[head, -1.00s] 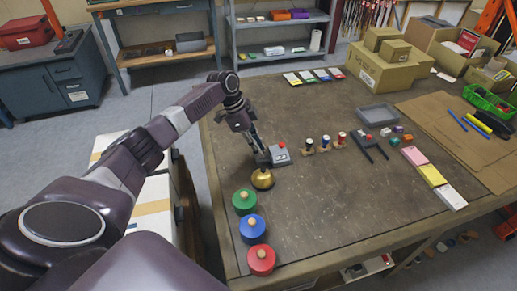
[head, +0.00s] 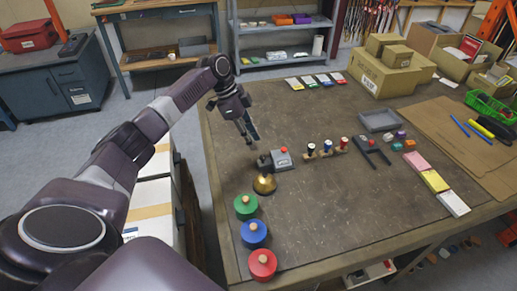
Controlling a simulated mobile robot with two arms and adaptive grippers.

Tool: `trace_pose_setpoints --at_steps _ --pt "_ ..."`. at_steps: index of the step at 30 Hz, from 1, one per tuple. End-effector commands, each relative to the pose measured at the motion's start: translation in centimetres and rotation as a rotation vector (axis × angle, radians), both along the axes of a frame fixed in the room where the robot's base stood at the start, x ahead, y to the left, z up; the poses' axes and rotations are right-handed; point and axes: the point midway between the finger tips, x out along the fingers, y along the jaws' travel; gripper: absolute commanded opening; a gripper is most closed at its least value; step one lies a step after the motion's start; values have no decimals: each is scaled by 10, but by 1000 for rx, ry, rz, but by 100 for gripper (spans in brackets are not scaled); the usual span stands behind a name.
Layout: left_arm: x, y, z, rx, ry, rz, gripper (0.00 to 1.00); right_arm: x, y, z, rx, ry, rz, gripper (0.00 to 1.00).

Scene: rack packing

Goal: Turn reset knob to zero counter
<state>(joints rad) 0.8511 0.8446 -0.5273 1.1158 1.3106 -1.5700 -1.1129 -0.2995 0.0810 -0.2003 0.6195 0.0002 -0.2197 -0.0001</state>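The counter (head: 283,159) is a small grey box with a red button on top, near the left side of the workbench. A dark reset knob (head: 264,162) sticks out of its left side. The digits are too small to read. My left gripper (head: 252,140) points down, behind and to the left of the counter, apart from the knob. Its two fingers look parted with nothing between them. My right gripper is out of view.
A brass bell (head: 264,184) stands just in front of the knob. Green (head: 245,206), blue (head: 253,234) and red (head: 262,264) round knobbed pieces line the left edge. Several small stamps (head: 326,149) stand right of the counter. The bench (head: 350,205) is clear in the middle.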

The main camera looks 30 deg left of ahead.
Motion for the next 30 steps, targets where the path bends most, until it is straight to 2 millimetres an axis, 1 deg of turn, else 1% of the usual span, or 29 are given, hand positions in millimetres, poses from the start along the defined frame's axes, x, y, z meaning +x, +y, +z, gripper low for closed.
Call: trace_pose_setpoints --at_steps 1,3,6,9,14,27,30 --pt "-1 5 11 2 -4 1 24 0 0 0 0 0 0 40" --pt "-4 9 23 1 -3 0 24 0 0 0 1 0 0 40" --pt "-6 14 36 1 -2 1 24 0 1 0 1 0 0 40" --pt "-8 17 45 1 0 0 24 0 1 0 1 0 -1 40" --pt "-9 18 50 0 1 0 24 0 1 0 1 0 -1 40" --pt "-9 18 49 0 1 0 24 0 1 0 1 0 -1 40" --pt "-9 18 54 1 0 0 24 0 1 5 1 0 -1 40"
